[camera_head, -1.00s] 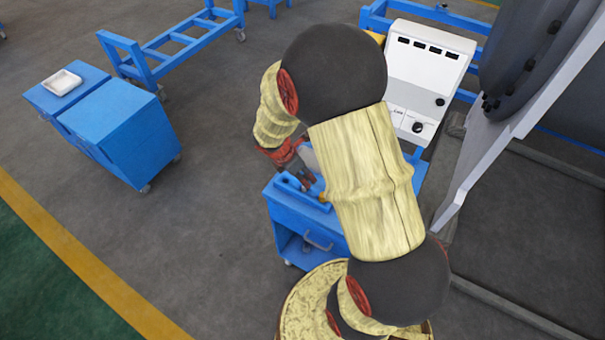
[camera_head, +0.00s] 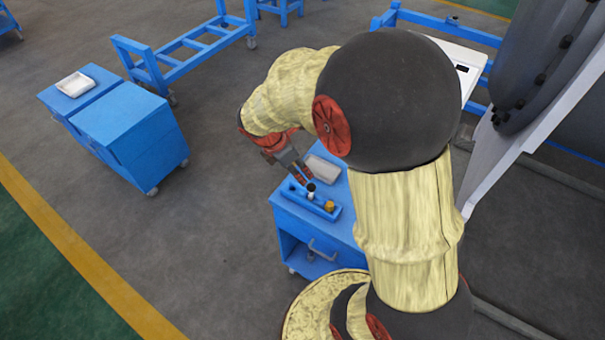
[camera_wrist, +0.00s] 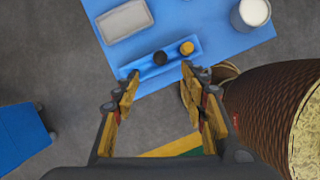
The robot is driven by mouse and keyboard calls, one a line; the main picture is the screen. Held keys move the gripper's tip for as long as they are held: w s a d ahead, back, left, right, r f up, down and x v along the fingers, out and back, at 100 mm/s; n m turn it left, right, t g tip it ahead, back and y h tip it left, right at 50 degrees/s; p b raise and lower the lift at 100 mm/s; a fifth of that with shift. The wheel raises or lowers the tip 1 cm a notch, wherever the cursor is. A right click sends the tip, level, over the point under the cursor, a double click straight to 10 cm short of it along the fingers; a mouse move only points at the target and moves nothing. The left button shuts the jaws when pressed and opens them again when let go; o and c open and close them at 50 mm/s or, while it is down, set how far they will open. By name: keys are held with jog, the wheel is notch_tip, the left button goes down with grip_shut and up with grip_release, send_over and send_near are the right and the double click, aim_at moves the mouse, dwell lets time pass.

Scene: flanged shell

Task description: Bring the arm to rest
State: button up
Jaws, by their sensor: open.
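My gripper (camera_head: 303,178) hangs from my bent arm above the blue cart in the head view. In the wrist view its two jaws (camera_wrist: 160,88) stand wide apart with nothing between them. Beyond the fingertips lies a blue holder (camera_wrist: 183,62) on the cart top (camera_wrist: 200,20). The holder carries a dark round piece (camera_wrist: 160,58) and a yellow one (camera_wrist: 187,48). In the head view the gripper is close to the holder (camera_head: 292,193); whether they touch cannot be told.
A grey-white tray (camera_wrist: 124,21) and a white-topped cylinder (camera_wrist: 252,12) stand on the cart. Blue cabinets (camera_head: 130,125) stand to the left, with open floor (camera_head: 220,230) between. A large dark flanged shell (camera_head: 545,60) and a pale machine (camera_head: 465,65) are at right.

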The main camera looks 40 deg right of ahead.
jog(key=shift+a+r, duration=0.15)
jog(key=shift+r, duration=0.2)
dwell(0.4)
jog(key=s+a+r+m+t+y+b, duration=0.2)
jog(key=s+a+r+m+t+b, duration=0.1)
jog(key=s+a+r+m, duration=0.3)
jog(key=s+a+r+m+t+y+b, duration=0.2)
jog(key=s+a+r+m, duration=0.3)
jog(key=s+a+m, duration=0.3)
jog(key=a+m+b, duration=0.1)
jog(key=m, duration=0.2)
jog(key=shift+a+r+t, duration=0.3)
jog(key=shift+r+t, duration=0.1)
